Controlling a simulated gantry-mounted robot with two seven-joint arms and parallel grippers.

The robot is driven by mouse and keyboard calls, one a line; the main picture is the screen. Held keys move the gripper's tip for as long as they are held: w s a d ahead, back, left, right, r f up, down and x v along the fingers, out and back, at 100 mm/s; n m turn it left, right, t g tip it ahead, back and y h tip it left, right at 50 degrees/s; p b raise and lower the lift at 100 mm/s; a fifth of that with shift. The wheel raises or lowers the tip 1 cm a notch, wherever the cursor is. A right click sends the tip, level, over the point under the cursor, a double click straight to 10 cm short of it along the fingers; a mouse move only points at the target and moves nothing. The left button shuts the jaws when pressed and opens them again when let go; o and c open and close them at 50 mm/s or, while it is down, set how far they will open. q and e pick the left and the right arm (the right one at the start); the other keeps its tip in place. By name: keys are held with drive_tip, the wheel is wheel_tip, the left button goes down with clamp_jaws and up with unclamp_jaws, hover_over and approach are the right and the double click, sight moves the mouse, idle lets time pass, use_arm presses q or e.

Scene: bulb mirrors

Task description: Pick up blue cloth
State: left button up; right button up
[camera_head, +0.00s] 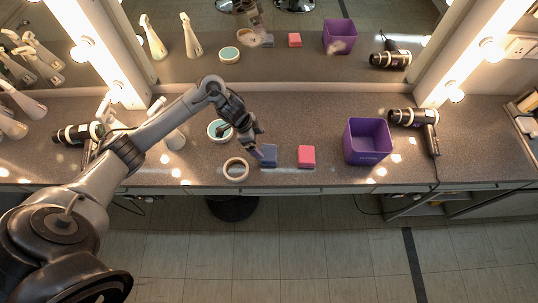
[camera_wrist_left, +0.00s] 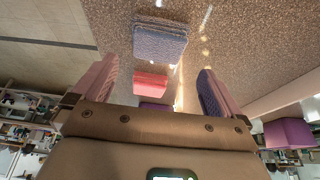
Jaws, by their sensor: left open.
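The blue cloth (camera_head: 269,156) is a small folded square pad on the speckled counter, near its front edge. In the left wrist view the blue cloth (camera_wrist_left: 160,42) lies ahead of the fingers, close to the line between them. My left gripper (camera_head: 257,150) reaches down from the upper left and is just beside the cloth's left side. The left wrist view shows the left gripper (camera_wrist_left: 157,88) with its two padded fingers wide apart and nothing between them. I cannot tell whether a finger touches the cloth. My right gripper is not in view.
A red folded cloth (camera_head: 306,156) lies right of the blue one. A purple bin (camera_head: 368,142) and a hair dryer (camera_head: 414,118) stand farther right. A tape-like ring (camera_head: 236,178) and a round teal-topped container (camera_head: 213,134) lie to the left. A mirror (camera_head: 285,68) stands behind.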

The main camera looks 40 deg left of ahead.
sight(269, 153)
use_arm(q)
drive_tip(key=b+x, duration=0.1)
drive_tip(key=x, duration=0.5)
drive_tip(key=shift+d+f, duration=0.25)
drive_tip(key=shift+d, duration=0.05)
drive_tip(key=shift+w+f, duration=0.15)
drive_tip(key=shift+f, duration=0.2)
drive_tip(key=c, duration=0.8)
drive_tip(key=shift+o, duration=0.2)
drive_tip(key=shift+r, duration=0.1)
